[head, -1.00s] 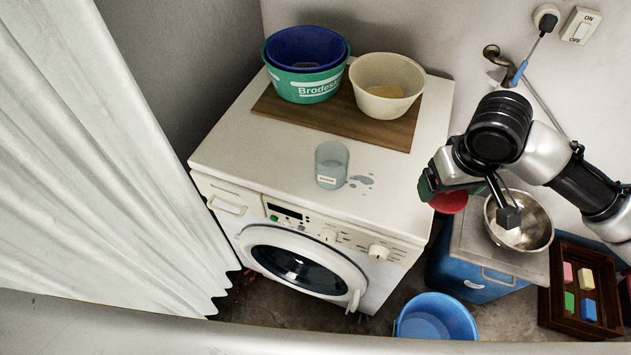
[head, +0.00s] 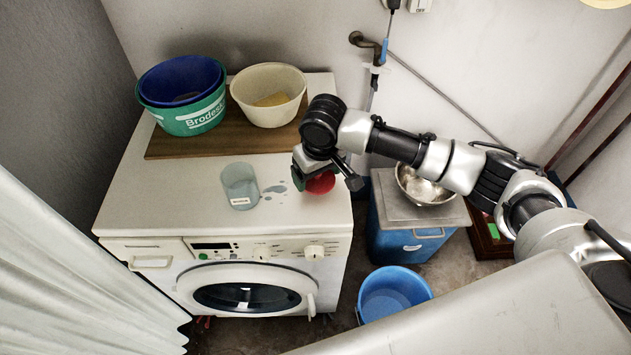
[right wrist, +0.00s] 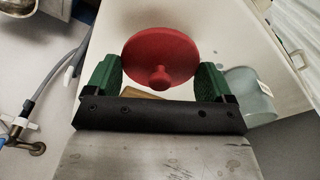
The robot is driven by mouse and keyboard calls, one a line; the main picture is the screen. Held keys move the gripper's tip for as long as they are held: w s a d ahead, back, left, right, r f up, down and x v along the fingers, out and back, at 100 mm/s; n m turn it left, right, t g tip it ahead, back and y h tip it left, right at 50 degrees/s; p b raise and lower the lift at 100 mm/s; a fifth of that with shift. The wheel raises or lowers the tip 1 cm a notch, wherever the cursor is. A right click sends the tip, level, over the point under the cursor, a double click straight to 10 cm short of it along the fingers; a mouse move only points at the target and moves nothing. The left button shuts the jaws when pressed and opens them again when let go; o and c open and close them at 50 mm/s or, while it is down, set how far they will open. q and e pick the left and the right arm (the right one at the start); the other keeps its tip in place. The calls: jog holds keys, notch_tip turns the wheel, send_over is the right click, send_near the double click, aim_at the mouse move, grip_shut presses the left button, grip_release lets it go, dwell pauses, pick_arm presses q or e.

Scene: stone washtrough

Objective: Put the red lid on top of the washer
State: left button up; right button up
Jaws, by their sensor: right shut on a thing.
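The white washer (head: 150,207) stands in the middle left of the head view. My right gripper (head: 322,176) is over the right part of its top and is shut on the red lid (head: 321,184). In the right wrist view the round red lid (right wrist: 160,45), with a knob, sits between the two green fingers (right wrist: 157,76). In the head view the gripper partly hides the lid. I cannot tell whether the lid touches the washer top. My left gripper is not in view.
A glass cup (head: 240,187) stands left of the gripper beside spilled water. Behind are a wooden board (head: 225,142), a green tub (head: 190,121) and a cream bowl (head: 268,112). Right of the washer are a metal bowl (head: 425,190) and a blue bucket (head: 394,290).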

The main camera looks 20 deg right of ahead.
aim_at(317, 179)
jog(key=shift+w+a+f, duration=0.1)
jog(key=shift+f, duration=2)
jog(key=shift+f, duration=0.15)
jog(key=o, duration=0.7)
jog(key=shift+o, duration=0.2)
jog(key=r, duration=0.4)
jog(key=s+r, duration=0.1)
jog(key=r, duration=0.7)
jog(key=shift+s+r, duration=0.15)
jog(key=shift+s, duration=0.05)
